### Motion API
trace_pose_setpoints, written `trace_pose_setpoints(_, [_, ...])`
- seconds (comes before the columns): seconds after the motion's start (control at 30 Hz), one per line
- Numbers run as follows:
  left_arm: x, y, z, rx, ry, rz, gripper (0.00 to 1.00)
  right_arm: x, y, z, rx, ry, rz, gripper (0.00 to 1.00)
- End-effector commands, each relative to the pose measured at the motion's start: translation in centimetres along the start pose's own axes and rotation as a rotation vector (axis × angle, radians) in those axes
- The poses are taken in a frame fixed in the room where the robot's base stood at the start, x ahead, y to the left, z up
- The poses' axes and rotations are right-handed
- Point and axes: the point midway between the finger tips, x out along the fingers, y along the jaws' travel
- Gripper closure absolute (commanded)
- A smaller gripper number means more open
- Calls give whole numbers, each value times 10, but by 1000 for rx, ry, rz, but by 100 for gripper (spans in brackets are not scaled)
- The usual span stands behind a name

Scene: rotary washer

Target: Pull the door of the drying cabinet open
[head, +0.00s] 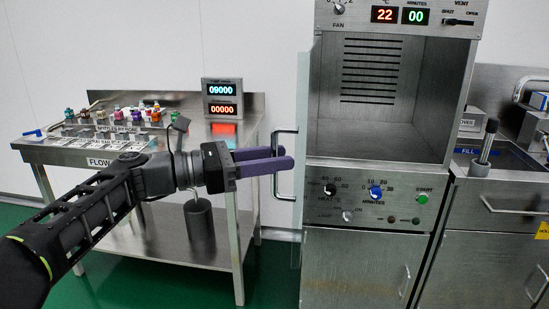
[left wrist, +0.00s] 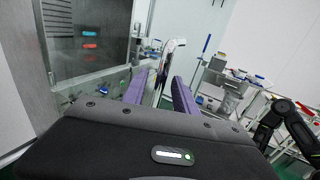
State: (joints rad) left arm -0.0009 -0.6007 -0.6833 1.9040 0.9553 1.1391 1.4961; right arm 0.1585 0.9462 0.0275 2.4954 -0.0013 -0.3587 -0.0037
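The drying cabinet (head: 320,215) stands right of centre in the head view, and its interior (head: 410,130) shows clear and empty. Its clear door (head: 311,95) is seen nearly edge-on at the cabinet's left side, standing out towards me. The door's metal handle (head: 285,198) is on its left face. My left gripper (head: 289,157), with purple fingers, is at the handle. In the left wrist view, the handle (left wrist: 168,62) runs between the fingers (left wrist: 160,82), which stand apart with some space. Whether they touch it I cannot tell.
A steel table (head: 250,125) with small coloured items and a red and blue counter (head: 222,99) stands on the left. A steel unit with a basin (head: 505,160) stands close on the cabinet's right. Green floor (head: 120,290) is free in front of the table.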

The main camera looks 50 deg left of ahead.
Motion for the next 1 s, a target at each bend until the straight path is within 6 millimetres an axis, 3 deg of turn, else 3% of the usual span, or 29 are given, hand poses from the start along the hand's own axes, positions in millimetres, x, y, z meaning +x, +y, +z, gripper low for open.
trace_pose_setpoints(0.5, [-70,0,0,-1,-1,2,66,-5,-2,0,0,0,0,64])
trace_pose_setpoints(1.0, [-76,0,0,0,0,0,66,-5,-2,0,0,0,0,64])
